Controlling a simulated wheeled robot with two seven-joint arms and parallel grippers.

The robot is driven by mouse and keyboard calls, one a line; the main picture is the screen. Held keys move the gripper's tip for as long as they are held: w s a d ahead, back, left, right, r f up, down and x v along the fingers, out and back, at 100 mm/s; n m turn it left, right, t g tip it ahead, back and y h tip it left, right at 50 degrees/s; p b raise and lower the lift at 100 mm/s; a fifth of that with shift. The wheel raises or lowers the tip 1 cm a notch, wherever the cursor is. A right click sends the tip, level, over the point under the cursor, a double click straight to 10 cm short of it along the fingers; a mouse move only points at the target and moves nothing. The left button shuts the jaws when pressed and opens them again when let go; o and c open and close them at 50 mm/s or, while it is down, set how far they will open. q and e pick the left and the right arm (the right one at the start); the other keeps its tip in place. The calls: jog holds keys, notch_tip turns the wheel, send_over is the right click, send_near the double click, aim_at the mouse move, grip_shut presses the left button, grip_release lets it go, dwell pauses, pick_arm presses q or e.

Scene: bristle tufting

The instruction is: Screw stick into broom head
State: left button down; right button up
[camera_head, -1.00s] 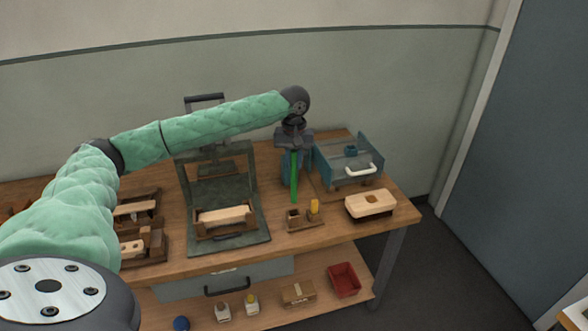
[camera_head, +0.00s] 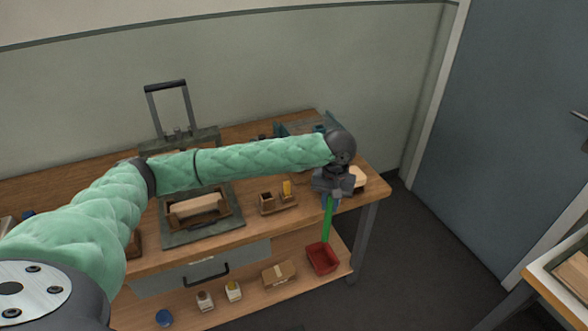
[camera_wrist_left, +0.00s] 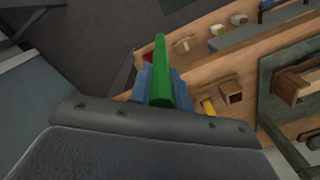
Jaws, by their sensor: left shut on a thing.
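My left gripper (camera_head: 331,198) is shut on a green stick (camera_head: 327,222), which hangs down roughly upright near the workbench's right front edge. In the left wrist view the green stick (camera_wrist_left: 161,72) stands out between blue jaws (camera_wrist_left: 160,82). A pale wooden block (camera_head: 358,181), which looks like the broom head, sits at the right end of the bench. It is mostly hidden behind the gripper. I cannot tell whether the stick touches it. My right gripper is not in view.
A press frame (camera_head: 172,118) with a wooden block in its fixture (camera_head: 197,208) stands on the workbench (camera_head: 140,262). A small wooden holder with a yellow piece (camera_head: 278,203) is beside it. A red bin (camera_head: 322,258) is on the lower shelf. Another table (camera_head: 540,275) is at the right.

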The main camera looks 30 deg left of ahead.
pick_arm(q)
jog(key=s+d+f+m, duration=0.1)
jog(key=s+d, duration=0.2)
jog(key=d, duration=0.3)
jog(key=s+d+f+m, duration=0.1)
jog(key=s+d, duration=0.2)
jog(key=d, duration=0.4)
jog(key=shift+f, duration=0.3)
jog(key=shift+w+r, duration=0.1)
jog(key=shift+w, duration=0.05)
